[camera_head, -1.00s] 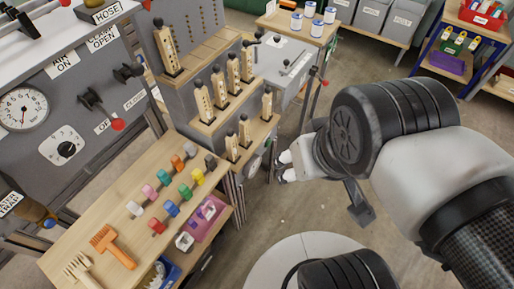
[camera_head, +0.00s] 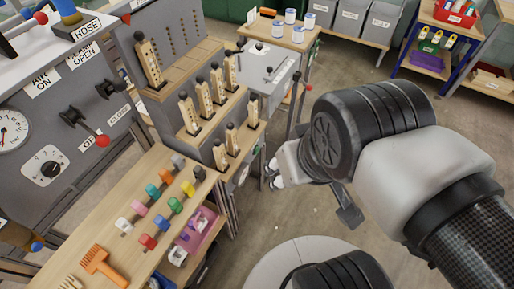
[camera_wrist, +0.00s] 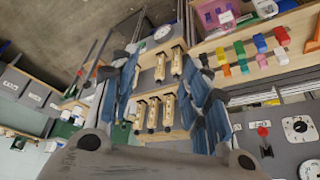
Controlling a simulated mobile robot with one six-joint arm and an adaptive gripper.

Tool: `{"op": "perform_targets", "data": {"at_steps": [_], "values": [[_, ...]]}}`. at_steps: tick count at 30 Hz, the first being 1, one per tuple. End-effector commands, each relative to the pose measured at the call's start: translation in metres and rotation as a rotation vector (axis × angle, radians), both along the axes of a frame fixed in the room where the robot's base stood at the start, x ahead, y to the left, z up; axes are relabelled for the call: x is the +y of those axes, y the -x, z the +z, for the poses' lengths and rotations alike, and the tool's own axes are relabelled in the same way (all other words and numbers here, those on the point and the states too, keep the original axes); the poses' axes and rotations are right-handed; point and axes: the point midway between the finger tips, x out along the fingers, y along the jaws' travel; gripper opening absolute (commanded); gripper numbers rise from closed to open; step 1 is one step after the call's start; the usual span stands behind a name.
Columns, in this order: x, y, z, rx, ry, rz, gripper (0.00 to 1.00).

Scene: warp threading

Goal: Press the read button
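I cannot make out a button marked read in either view. My gripper (camera_head: 273,174) is beside the right end of the stepped wooden rack, over the floor, and is partly hidden by my wrist. In the wrist view its two blue-padded fingers stand wide apart, with nothing between the fingertips (camera_wrist: 163,58). A grey box (camera_head: 268,78) with small levers on top stands behind the rack. A round white dial (camera_head: 244,174) is on the rack's right end; a round white dial also shows in the wrist view (camera_wrist: 162,32).
The stepped rack (camera_head: 208,135) holds several upright wooden pieces with dark knobs. A wooden bench (camera_head: 90,235) with coloured blocks and an orange comb (camera_head: 103,264) is in front. A grey panel (camera_head: 75,140) with a gauge and levers stands at left. Open floor (camera_head: 385,75) lies to the right.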

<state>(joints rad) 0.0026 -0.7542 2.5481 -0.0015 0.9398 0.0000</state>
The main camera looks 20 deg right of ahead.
Motion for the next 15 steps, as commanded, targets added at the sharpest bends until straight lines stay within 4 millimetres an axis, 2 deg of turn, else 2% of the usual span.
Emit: {"op": "perform_targets", "data": {"at_steps": [2,15], "values": [[0.0,0.0,-0.0001,0.0,0.0,0.0,0.35],[0.0,0.0,-0.0001,0.0,0.0,0.0,0.06]]}}
